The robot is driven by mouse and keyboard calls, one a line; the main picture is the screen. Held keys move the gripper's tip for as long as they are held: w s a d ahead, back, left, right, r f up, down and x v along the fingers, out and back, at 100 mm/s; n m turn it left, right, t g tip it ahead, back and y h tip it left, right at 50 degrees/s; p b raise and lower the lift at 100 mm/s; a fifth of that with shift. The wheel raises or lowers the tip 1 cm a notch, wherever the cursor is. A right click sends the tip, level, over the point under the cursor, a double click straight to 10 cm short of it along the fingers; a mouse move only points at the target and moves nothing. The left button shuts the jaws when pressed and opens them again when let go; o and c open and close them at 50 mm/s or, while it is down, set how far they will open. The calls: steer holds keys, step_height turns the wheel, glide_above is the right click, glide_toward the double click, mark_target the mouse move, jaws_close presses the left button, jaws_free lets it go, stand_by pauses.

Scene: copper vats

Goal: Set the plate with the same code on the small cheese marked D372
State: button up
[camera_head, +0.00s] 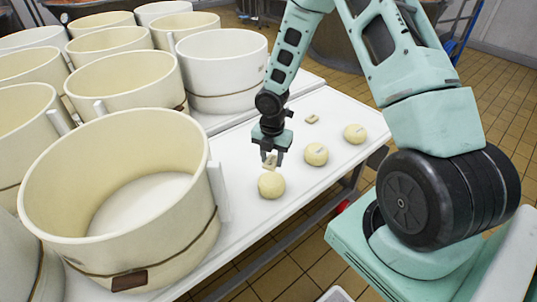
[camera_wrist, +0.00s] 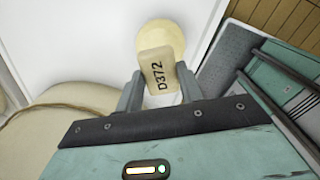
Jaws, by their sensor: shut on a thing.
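My gripper (camera_head: 271,152) is shut on a small tan plate (camera_head: 270,162), held just above and behind the nearest small round cheese (camera_head: 271,185). In the wrist view the plate (camera_wrist: 157,73) sits between the fingertips (camera_wrist: 160,88) and reads D372. Beyond it the pale cheese (camera_wrist: 162,35) shows, partly covered by the plate. I cannot tell whether plate and cheese touch. I cannot read any code on this cheese. Two more small cheeses, a middle one (camera_head: 316,154) and a far one (camera_head: 355,133), carry small marks too small to read.
Another small plate (camera_head: 312,119) lies on the white table (camera_head: 335,105) behind the cheeses. Large cream vats crowd the left, the biggest (camera_head: 120,195) close to the gripper's left. The table's front edge runs close to the cheeses.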

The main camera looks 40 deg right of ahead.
mark_target(271, 179)
steer(key=shift+f+b, duration=2.95)
steer(key=shift+b, duration=0.1)
steer(key=shift+f+b, duration=0.35)
steer(key=shift+f, duration=0.2)
steer(key=o, duration=1.1)
steer(key=shift+c, duration=0.2)
step_height(271, 179, up, 18)
steer(key=p, duration=0.5)
steer(key=shift+f, duration=0.25)
